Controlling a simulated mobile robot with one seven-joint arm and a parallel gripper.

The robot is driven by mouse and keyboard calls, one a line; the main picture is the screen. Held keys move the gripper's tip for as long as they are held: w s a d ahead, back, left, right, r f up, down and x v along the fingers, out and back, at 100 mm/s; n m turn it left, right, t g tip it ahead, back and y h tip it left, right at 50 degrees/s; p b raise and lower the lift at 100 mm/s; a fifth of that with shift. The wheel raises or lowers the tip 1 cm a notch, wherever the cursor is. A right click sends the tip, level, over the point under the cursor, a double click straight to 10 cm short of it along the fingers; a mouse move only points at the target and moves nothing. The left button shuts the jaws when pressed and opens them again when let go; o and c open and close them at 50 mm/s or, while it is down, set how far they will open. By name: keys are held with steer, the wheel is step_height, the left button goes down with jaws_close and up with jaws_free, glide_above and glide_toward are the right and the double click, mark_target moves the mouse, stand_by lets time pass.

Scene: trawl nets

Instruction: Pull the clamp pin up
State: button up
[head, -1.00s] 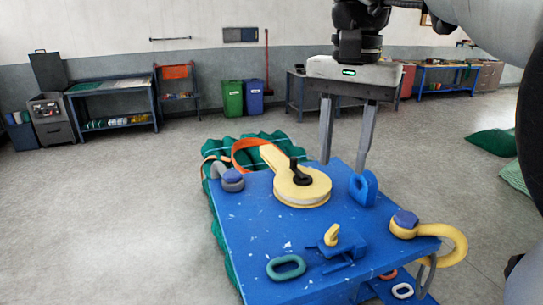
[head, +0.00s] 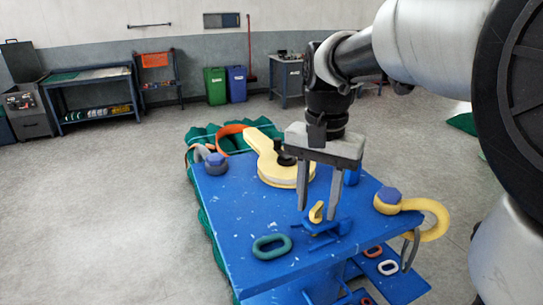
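The small yellow clamp pin (head: 316,212) stands on a low blue clamp (head: 322,227) on the blue table (head: 235,215), near its front right part. My gripper (head: 318,214) points down over this area, its two grey fingers apart. In the picture the pin shows between the fingertips. I cannot tell whether the fingertips are level with the pin or still above or in front of it. No contact with the pin is visible, and the gripper holds nothing.
A yellow pulley block (head: 285,170) lies behind the gripper. A dark green link (head: 271,246) lies left of the clamp. A yellow shackle (head: 425,212) with a blue bolt is at the right edge, a grey shackle (head: 214,163) at the back left. Green netting (head: 208,135) hangs behind.

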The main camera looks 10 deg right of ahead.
steer(key=shift+f, duration=0.65)
jaws_close()
step_height(320, 180, up, 4)
steer(key=p, duration=0.2)
steer(key=shift+f+p, duration=0.15)
steer(key=shift+p, duration=0.25)
steer(key=shift+w, duration=0.1)
jaws_free()
step_height(320, 180, up, 17)
steer(key=p, duration=0.1)
